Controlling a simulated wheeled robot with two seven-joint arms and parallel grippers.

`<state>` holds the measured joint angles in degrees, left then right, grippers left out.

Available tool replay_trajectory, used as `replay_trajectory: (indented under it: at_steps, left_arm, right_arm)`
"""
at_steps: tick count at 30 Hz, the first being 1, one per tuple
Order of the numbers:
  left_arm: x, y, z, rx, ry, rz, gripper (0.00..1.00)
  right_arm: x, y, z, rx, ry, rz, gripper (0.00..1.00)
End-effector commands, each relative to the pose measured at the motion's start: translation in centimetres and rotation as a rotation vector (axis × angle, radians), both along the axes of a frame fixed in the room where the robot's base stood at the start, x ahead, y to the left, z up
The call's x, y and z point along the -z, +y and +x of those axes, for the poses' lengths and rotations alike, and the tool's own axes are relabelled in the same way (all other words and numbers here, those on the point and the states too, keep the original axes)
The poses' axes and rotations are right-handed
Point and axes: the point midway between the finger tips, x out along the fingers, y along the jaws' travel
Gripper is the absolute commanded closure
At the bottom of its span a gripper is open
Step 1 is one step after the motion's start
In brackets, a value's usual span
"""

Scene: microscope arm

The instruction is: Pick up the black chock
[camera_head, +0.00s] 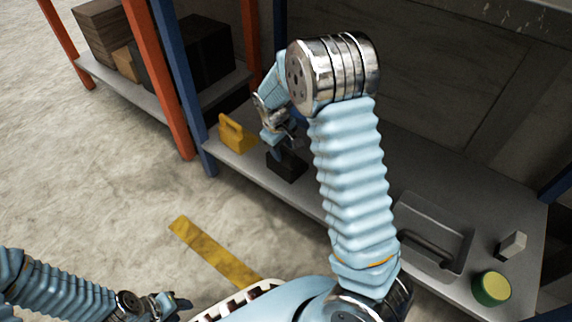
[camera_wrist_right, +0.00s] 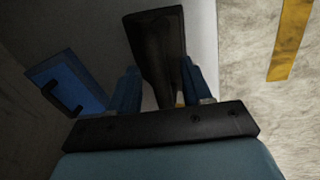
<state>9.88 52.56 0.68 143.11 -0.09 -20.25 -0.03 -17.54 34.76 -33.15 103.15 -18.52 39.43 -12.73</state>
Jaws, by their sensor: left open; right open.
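The black chock (camera_head: 287,166) sits on the grey shelf near its front edge. My right gripper (camera_head: 284,147) is directly above it, pointing down, open. In the right wrist view the chock (camera_wrist_right: 157,40) lies between and beyond the two blue fingers (camera_wrist_right: 162,88), with its near end in the gap between them. I cannot tell whether either finger touches it. My left gripper (camera_head: 170,303) is open and empty at the lower left, above the floor and away from the shelf.
A yellow chock-like block with a handle (camera_head: 236,135) stands left of the black chock. A blue object (camera_wrist_right: 66,84) lies beside it in the wrist view. A grey tray (camera_head: 432,237), a small grey block (camera_head: 512,246) and a green-yellow round container (camera_head: 491,288) are at the right. A blue post (camera_head: 180,80) stands left.

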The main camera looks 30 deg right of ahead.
Motion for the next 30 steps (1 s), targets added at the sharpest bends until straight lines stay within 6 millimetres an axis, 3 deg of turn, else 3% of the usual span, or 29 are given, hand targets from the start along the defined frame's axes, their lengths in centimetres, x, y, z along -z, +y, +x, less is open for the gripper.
replay_trajectory:
  at_steps: [2, 8, 18, 30]
  left_arm:
    - [0.41, 0.01, 0.02, 0.0, -0.001, 0.0, 0.57]
    - [0.29, 0.01, 0.03, 0.0, -0.001, 0.0, 0.57]
    - [0.29, 0.0, 0.03, 0.0, -0.001, 0.0, 0.57]
    - [0.29, 0.0, 0.03, 0.0, -0.001, 0.0, 0.57]
  right_arm:
    - [0.97, -0.17, 0.03, -0.001, 0.001, 0.0, 0.51]
    - [0.95, -0.18, 0.05, -0.001, 0.0, 0.0, 0.51]
    - [0.95, -0.16, 0.05, 0.0, -0.001, 0.0, 1.0]
    - [0.94, -0.15, 0.04, 0.0, -0.001, 0.0, 1.0]
